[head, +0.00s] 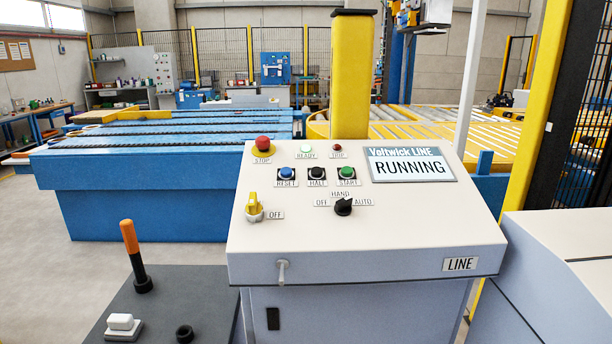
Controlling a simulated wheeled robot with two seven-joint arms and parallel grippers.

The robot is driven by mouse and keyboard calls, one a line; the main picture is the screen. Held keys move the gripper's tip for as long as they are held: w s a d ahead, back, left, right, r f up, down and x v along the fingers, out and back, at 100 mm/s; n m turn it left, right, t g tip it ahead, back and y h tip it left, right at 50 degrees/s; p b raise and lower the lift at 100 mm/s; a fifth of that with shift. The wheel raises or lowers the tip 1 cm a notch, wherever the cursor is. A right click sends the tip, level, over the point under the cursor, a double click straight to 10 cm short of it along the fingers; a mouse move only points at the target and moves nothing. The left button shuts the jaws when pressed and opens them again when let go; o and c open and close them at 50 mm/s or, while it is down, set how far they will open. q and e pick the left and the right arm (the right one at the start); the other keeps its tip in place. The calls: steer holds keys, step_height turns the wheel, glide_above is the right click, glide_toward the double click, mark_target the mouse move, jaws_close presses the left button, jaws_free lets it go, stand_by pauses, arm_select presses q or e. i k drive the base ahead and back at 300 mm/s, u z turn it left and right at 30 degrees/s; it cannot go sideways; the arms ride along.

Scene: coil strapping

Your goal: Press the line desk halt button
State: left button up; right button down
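The line desk (365,258) stands in the middle of the head view, with a white sloped panel and a LINE label on its front. The halt button (317,173) is a black push button labelled HALT. It sits between the blue RESET button (286,173) and the green START button (347,172). A display (410,165) at the panel's upper right reads RUNNING. The READY lamp (306,149) looks lit pale green. Neither of my grippers is in view, and nothing covers the buttons.
The panel also carries a red STOP mushroom button (263,143), a yellow switch (254,208) at OFF and a black HAND/AUTO selector (343,206). A dark console with an orange-topped lever (130,237) stands at left. A yellow post (350,75) rises behind the desk.

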mark_target(316, 171)
steer(key=u, duration=0.55)
steer(key=k, duration=1.25)
steer(key=u, duration=0.1)
steer(key=i, duration=0.5)
steer(key=z, duration=0.95)
steer(key=i, duration=0.9)
steer(key=u, duration=0.6)
steer(key=i, duration=0.75)
steer(key=u, duration=0.65)
